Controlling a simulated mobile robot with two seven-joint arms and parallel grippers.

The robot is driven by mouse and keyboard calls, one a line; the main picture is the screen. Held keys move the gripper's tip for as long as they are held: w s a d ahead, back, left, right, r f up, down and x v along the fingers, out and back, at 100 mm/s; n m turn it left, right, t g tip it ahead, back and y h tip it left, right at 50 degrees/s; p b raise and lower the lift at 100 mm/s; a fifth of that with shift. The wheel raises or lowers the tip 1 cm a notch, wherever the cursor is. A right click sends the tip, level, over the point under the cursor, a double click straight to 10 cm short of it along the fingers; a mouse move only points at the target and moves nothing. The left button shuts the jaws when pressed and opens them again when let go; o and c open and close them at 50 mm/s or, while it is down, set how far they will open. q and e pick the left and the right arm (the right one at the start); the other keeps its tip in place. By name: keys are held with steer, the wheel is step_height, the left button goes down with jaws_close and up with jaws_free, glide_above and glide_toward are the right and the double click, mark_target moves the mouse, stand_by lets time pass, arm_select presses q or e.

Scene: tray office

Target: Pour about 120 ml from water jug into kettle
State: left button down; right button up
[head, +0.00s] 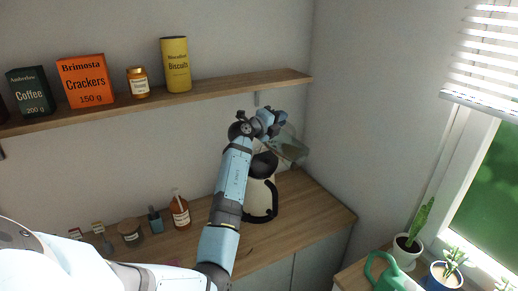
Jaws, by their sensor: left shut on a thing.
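The kettle (258,195), cream with a black top and a black handle, stands upright on the wooden counter, partly hidden behind my left arm. My left gripper (277,122) is above and slightly right of the kettle's top. It is shut on the clear water jug (291,149). The jug is tilted, above and right of the kettle. My gripper and arm hide part of it. I cannot tell the water level or whether water is flowing. My right gripper is not in view.
The counter (305,205) has free room right of the kettle. A sauce bottle (180,211) and several small containers stand to its left. A wall shelf (215,91) with packages juts out above. A green watering can (388,272) and potted plants are at the lower right.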

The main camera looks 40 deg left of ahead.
mark_target(289, 137)
arm_select(q)
steer(key=shift+a+r, duration=0.2)
steer(key=shift+a, duration=0.1)
steer(key=shift+a+r+n, duration=0.15)
steer(key=shift+a+n, duration=0.15)
steer(key=shift+a, duration=0.1)
stand_by(0.9)
steer(key=d+f+m, duration=0.2)
steer(key=d, duration=0.1)
steer(key=d+f+m, duration=0.1)
steer(key=shift+s+d, duration=0.25)
steer(key=shift+d, duration=0.15)
steer(key=shift+d+f+m+b, duration=0.1)
steer(key=shift+d+m+b, duration=0.1)
steer(key=shift+m+b, duration=0.3)
steer(key=shift+f+b, duration=0.4)
steer(key=shift+b, duration=0.2)
steer(key=shift+d+m+b, duration=0.3)
steer(key=shift+m+b, duration=0.1)
steer(key=shift+b, duration=0.05)
